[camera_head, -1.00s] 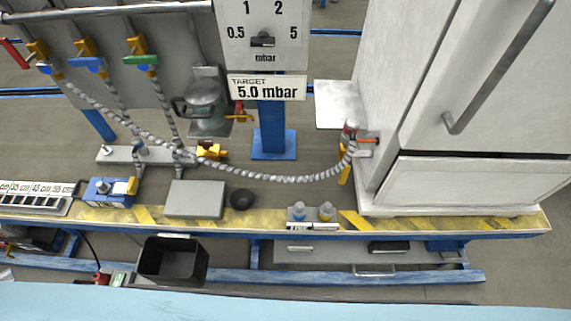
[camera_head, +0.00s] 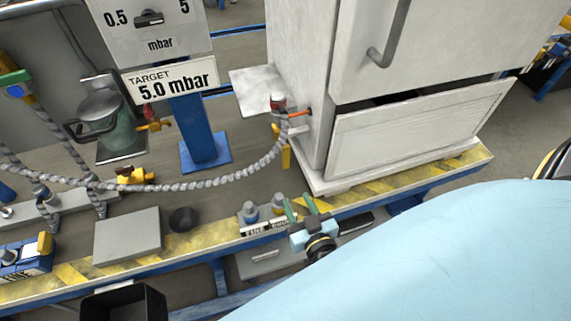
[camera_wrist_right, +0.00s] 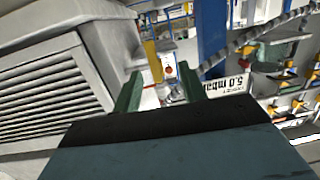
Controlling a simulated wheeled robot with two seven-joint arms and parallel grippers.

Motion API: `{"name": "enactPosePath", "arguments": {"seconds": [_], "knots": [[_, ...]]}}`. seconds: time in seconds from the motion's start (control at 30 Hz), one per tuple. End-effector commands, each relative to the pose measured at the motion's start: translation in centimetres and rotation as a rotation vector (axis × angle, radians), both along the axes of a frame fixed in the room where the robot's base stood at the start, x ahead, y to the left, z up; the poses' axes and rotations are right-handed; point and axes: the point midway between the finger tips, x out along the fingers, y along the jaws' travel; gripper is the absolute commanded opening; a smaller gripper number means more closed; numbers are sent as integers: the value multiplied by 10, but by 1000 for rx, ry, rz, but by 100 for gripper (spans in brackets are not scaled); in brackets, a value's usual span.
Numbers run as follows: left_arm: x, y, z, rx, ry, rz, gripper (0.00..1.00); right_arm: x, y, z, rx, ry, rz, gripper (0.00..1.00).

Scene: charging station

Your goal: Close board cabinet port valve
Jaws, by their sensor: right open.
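The white board cabinet (camera_head: 300,60) stands at the right of the bench. Its port (camera_head: 280,108), with a red top and a short orange bar (camera_head: 299,113), is on the cabinet's left side, where a grey braided hose (camera_head: 230,181) ends. A yellow handle (camera_head: 285,153) hangs below the port. My right gripper (camera_head: 299,201) is open and empty, below and in front of the port, apart from it. In the right wrist view, the yellow handle (camera_wrist_right: 152,62) and red-marked port (camera_wrist_right: 170,73) appear beyond and between the green fingers (camera_wrist_right: 160,76). My left gripper is out of view.
Two small grey-blue fittings (camera_head: 263,210) stand at the bench edge close to my right gripper. A grey block (camera_head: 127,235) and black cup (camera_head: 183,219) lie farther left. A blue post (camera_head: 196,135) bears the "5.0 mbar" sign (camera_head: 172,82). The cabinet's lower panel (camera_head: 410,125) has a dark gap on top.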

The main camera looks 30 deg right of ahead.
Motion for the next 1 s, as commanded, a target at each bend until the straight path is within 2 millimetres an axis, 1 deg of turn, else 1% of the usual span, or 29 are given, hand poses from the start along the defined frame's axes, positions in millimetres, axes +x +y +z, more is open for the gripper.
{"name": "enactPosePath", "arguments": {"seconds": [0.03,0.1,0.23,0.37,0.7,0.83,1.0], "knots": [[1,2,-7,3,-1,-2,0,2,-7,10,-8,-46,-26,42],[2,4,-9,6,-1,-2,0,4,-13,23,-15,-87,-49,42],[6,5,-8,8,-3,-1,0,12,-18,33,-22,-116,-65,42],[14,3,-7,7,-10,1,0,31,-23,34,-22,-118,-65,42],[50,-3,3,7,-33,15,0,100,-39,32,-20,-113,-63,42],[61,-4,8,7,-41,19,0,119,-44,32,-22,-112,-63,42],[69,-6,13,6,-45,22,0,132,-47,32,-20,-110,-63,42]]}}
